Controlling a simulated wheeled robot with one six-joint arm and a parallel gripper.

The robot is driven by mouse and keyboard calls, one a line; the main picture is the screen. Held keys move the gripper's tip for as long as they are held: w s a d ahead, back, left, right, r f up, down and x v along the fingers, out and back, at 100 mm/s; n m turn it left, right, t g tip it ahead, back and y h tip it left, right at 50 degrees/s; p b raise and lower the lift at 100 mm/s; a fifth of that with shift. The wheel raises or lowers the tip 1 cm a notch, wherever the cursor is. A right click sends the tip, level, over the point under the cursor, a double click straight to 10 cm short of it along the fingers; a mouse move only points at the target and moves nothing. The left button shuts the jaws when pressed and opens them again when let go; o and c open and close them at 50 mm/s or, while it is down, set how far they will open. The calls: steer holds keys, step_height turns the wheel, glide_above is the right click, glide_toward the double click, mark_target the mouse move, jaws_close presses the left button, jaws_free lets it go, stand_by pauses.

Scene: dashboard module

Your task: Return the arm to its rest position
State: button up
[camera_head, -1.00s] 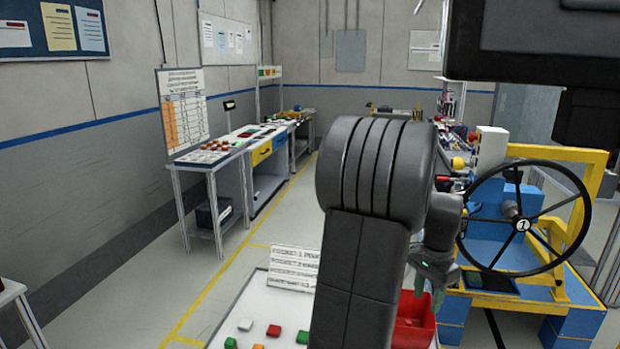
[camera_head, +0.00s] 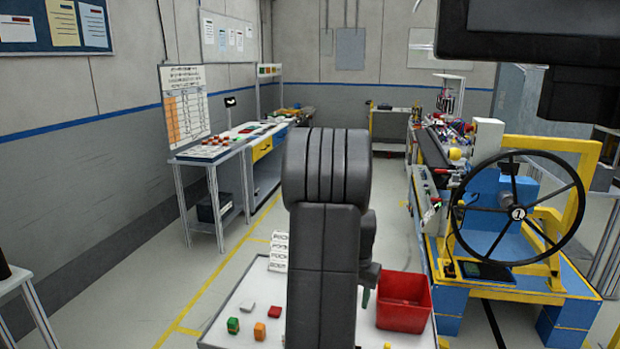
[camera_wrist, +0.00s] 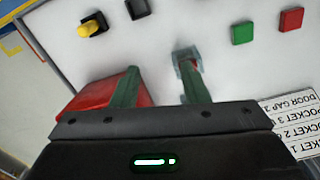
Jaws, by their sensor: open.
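My gripper (camera_wrist: 160,82) shows in the wrist view with two green fingers spread apart and nothing visible between them. It hangs above a white tabletop (camera_wrist: 165,35). In the head view my dark arm stands upright in the middle, and the gripper (camera_head: 365,297) is mostly hidden behind it, with a green finger showing beside the red bin. The red bin (camera_head: 404,302) stands to the right of my arm; in the wrist view it (camera_wrist: 92,97) lies by the left finger. A small grey-blue piece (camera_wrist: 184,56) shows by the right fingertip; I cannot tell whether they touch.
Small blocks lie on the table: orange (camera_head: 260,331), red (camera_head: 274,312), white (camera_head: 248,306) and green (camera_head: 233,325). A label card (camera_head: 280,250) stands at its back. A blue-and-yellow rig with a black handwheel (camera_head: 517,213) is at right. The floor at left (camera_head: 140,295) is clear.

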steer(key=shift+w+a+f+n+b, duration=0.25)
steer(key=shift+a+f+n, duration=0.6)
steer(key=shift+a, duration=0.7)
steer(key=shift+w+a+f+n+b, duration=0.25)
steer(key=shift+a+f+n, duration=0.35)
steer(key=shift+a+f, duration=0.75)
steer(key=shift+w+a+f+n+b, duration=0.15)
steer(key=shift+w+a+f+n, duration=0.4)
steer(key=shift+a, duration=1.25)
steer(key=shift+s+f, duration=0.1)
steer(key=shift+s, duration=0.15)
